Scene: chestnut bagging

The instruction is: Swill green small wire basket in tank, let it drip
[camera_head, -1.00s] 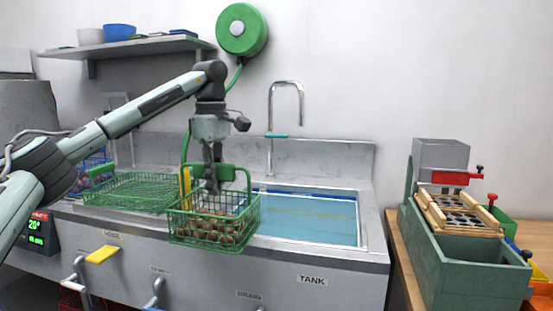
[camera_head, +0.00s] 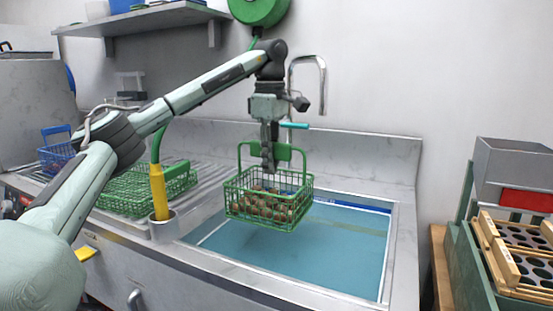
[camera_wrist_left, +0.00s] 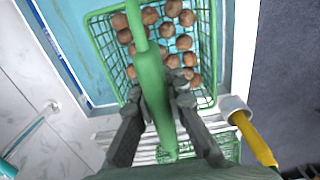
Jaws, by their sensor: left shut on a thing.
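The small green wire basket (camera_head: 268,207) holds several brown chestnuts and hangs upright over the tank (camera_head: 330,245), which is filled with blue water. My left gripper (camera_head: 268,165) is shut on the basket's green handle. In the left wrist view the basket (camera_wrist_left: 207,60) shows from above with the chestnuts inside, and the gripper (camera_wrist_left: 158,100) has a finger on each side of the handle bar. The basket appears to be above the water, but its exact height is hard to tell. My right gripper is not in view.
A yellow-handled hose nozzle (camera_head: 159,192) stands in a holder at the tank's left edge. A flat green wire basket (camera_head: 125,195) and a blue basket (camera_head: 55,152) lie further left. A tap (camera_head: 308,80) rises behind the tank. A green sorting box (camera_head: 470,270) stands right.

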